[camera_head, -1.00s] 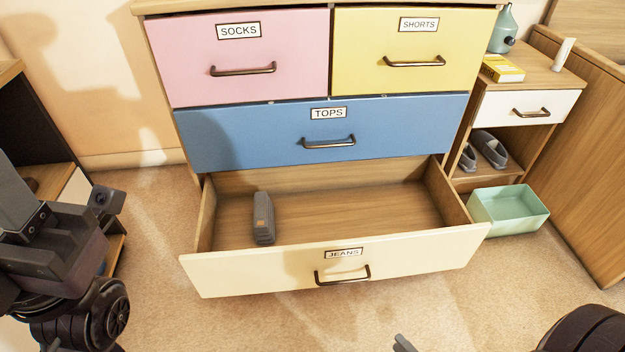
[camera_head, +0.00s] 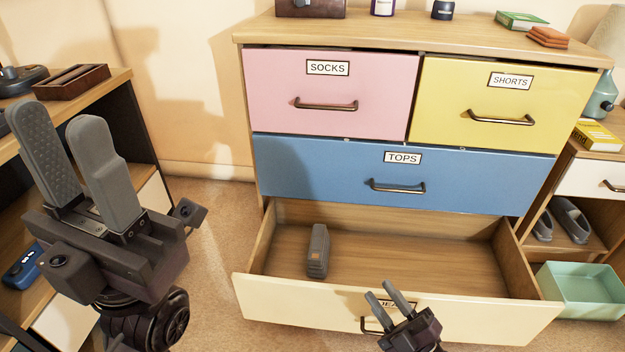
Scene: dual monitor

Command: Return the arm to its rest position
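My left gripper (camera_head: 75,165) is large at the left of the head view, its fingers pointing up. The fingers are a little apart with nothing between them. My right gripper (camera_head: 390,297) is at the bottom centre, in front of the open jeans drawer (camera_head: 475,318). Its two fingers are apart and empty, and it partly covers the drawer's label and handle. The dresser (camera_head: 440,35) has closed pink socks, yellow shorts and blue tops drawers above the open one.
A folded grey garment (camera_head: 318,250) lies in the open drawer. A desk (camera_head: 118,85) stands at the left behind my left gripper. A nightstand (camera_head: 590,185) with grey shoes and a mint bin (camera_head: 580,290) are at the right. Carpet (camera_head: 215,250) shows between desk and dresser.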

